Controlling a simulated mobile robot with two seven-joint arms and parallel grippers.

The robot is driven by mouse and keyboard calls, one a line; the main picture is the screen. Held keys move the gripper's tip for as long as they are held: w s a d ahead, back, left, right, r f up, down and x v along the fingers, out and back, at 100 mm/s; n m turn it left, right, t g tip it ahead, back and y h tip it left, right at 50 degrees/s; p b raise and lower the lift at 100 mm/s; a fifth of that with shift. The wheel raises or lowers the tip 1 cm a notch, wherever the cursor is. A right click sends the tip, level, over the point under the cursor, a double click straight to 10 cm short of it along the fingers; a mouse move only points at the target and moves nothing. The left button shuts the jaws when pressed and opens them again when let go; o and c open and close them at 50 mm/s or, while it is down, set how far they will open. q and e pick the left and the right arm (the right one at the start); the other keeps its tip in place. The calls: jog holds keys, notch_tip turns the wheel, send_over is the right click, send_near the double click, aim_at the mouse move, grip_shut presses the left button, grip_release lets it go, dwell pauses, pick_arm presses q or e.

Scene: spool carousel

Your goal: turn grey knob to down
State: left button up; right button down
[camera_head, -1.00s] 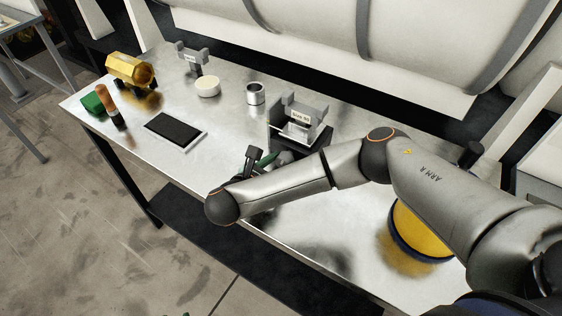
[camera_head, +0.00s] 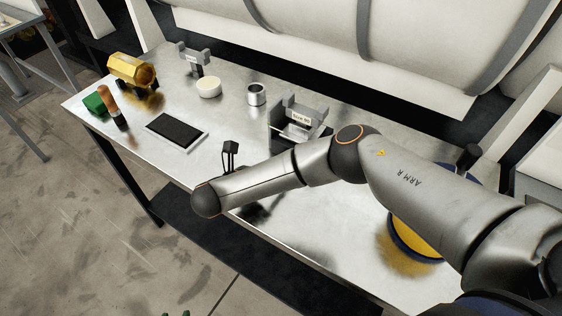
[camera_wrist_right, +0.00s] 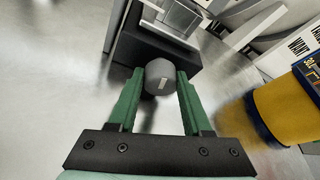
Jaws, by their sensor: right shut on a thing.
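The grey knob (camera_wrist_right: 159,76) is round, with a short pale, nearly upright mark on its face in the right wrist view. It sits at the front of a black block (camera_wrist_right: 150,48) that has a grey holder on top. My right gripper (camera_wrist_right: 160,82) is shut on the knob, one green finger on each side. In the head view my right arm hides the knob and the fingers. The grey holder (camera_head: 300,114) with a pale label shows above the arm there. Small green tips at the bottom edge of the head view may be my left gripper (camera_head: 176,313).
A yellow spool with dark blue rims (camera_head: 415,235) stands right, partly behind my arm. A dark tablet (camera_head: 177,131), white disc (camera_head: 209,87), metal cup (camera_head: 257,94), gold spool (camera_head: 131,70) and another grey holder (camera_head: 194,60) stand further left. The metal tabletop's front left is mostly clear.

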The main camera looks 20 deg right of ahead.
jog(key=shift+c, duration=1.7)
grip_release()
jog(key=shift+s+a+r, duration=0.15)
jog(key=shift+a+r, duration=0.05)
jog(key=shift+a, duration=0.1)
jog(key=p+v, duration=0.1)
jog(key=v, duration=1)
jog(key=shift+s+a, duration=0.2)
jog(key=shift+a, duration=0.15)
